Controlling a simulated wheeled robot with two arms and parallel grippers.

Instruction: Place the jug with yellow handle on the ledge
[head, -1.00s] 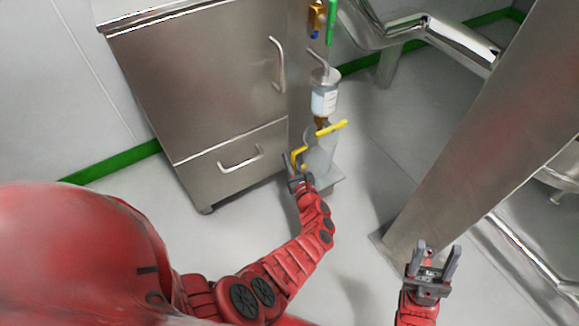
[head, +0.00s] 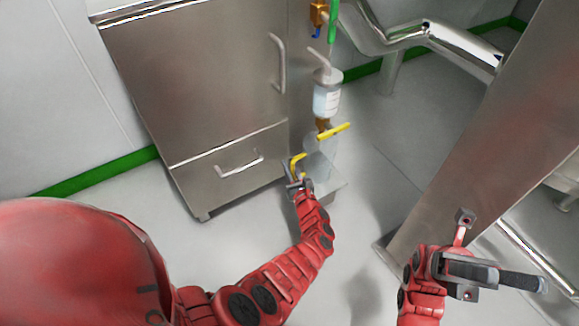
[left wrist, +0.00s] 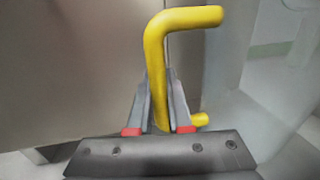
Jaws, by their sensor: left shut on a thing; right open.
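The translucent jug (head: 321,166) with a yellow handle (head: 296,163) is at the cabinet's right side, at a small steel ledge (head: 333,189). It looks roughly upright; I cannot tell whether its base touches the ledge. My left gripper (head: 295,179) is shut on the handle. In the left wrist view the handle (left wrist: 156,65) stands between the two fingers (left wrist: 158,115), and the clear jug body (left wrist: 235,110) is to its right.
A yellow valve lever (head: 334,131) and a labelled bottle (head: 327,98) are just above the jug. The steel cabinet (head: 200,90) stands to the left. A broad steel column (head: 480,130) rises between the jug and the right side. Pale floor lies in front.

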